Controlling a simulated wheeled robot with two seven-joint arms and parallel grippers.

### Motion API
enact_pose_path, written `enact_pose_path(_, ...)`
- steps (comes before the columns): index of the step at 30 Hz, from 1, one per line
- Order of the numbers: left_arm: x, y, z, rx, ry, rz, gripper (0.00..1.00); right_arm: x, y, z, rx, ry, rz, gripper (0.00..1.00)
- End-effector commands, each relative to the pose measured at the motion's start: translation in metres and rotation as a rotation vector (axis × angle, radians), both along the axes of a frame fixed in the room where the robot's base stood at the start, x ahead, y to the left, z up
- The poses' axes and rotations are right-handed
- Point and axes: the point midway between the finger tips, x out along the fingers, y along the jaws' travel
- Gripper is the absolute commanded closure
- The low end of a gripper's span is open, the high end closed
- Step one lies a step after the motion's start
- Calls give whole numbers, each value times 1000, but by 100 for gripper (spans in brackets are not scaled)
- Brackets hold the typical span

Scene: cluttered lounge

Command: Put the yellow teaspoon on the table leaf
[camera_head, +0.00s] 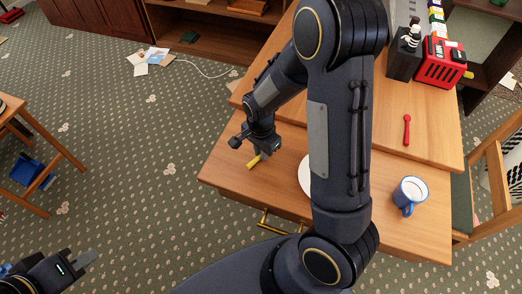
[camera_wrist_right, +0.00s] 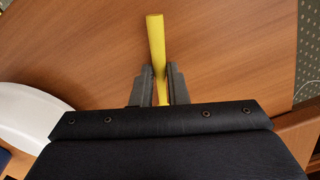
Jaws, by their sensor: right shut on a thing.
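The yellow teaspoon (camera_head: 253,162) is held by my right gripper (camera_head: 257,153), at the left end of the wooden table's nearer section. In the right wrist view the gripper (camera_wrist_right: 158,88) is shut on the yellow teaspoon (camera_wrist_right: 156,45), whose yellow end sticks out past the fingertips. Bare wood lies behind it; I cannot tell whether the spoon touches it. The nearer section, seemingly the table leaf (camera_head: 228,168), meets the rest of the tabletop (camera_head: 430,140) along a visible edge. My left gripper (camera_head: 88,257) is over the carpet at bottom left; its finger opening is unclear.
A white plate (camera_head: 305,175), partly hidden by my right arm, and a blue-white mug (camera_head: 409,193) stand on the nearer section. A red spoon (camera_head: 407,130), dark bottle holder (camera_head: 403,60) and red crate (camera_head: 440,65) are farther back. A wooden chair (camera_head: 500,170) stands at right.

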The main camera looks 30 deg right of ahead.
Motion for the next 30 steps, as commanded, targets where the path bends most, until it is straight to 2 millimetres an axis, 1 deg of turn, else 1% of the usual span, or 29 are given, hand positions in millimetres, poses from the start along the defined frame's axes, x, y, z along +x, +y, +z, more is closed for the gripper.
enact_pose_path(5, 0, 0, -4, 0, 0, 0, 88, 0, 0, -5, 0, 1, 0, 100)
enact_pose_path(6, 0, 0, -3, 0, 0, 0, 88, 0, 0, -4, 0, 0, 0, 83)
enact_pose_path(10, 0, 0, -3, 0, 0, 0, 88, 0, 0, -3, 0, 0, 0, 66)
enact_pose_path(18, 0, 0, -2, 0, 0, 0, 88, 0, 0, -2, 0, 0, 0, 65)
enact_pose_path(21, 0, 0, 3, 0, 0, 0, 88, 0, 0, 4, 0, -1, 0, 65)
enact_pose_path(22, 0, 0, 2, 0, 0, 0, 88, 1, 0, 6, 0, -3, 0, 65)
enact_pose_path(26, 0, 0, 5, 0, 0, 0, 88, 1, 0, 28, 1, -6, 0, 65)
enact_pose_path(30, 0, 0, 9, 0, 0, 0, 88, 1, 1, 60, 1, -7, 1, 65)
